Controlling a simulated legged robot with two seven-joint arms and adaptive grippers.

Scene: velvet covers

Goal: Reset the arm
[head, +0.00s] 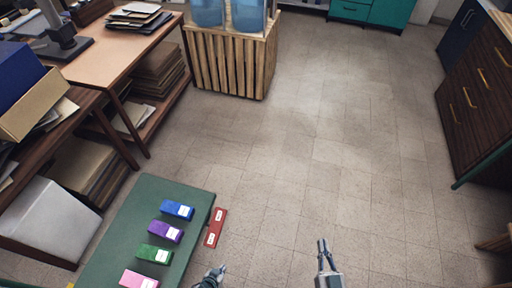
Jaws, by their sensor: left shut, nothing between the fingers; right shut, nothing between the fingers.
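My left gripper (219,270) shows at the bottom edge, just right of the green table, shut and empty. Most of its arm is out of view. My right gripper (322,245) is further right at the bottom, over the bare floor. Its fingers point up the picture, and it is shut and empty. Neither gripper touches anything that I can see.
A green table (128,218) at lower left holds a blue box (177,209), purple box (165,231), green box (154,254) and pink box (138,279). A red box (215,228) lies by its right edge. Desks (103,53) stand left; floor (330,150) is clear.

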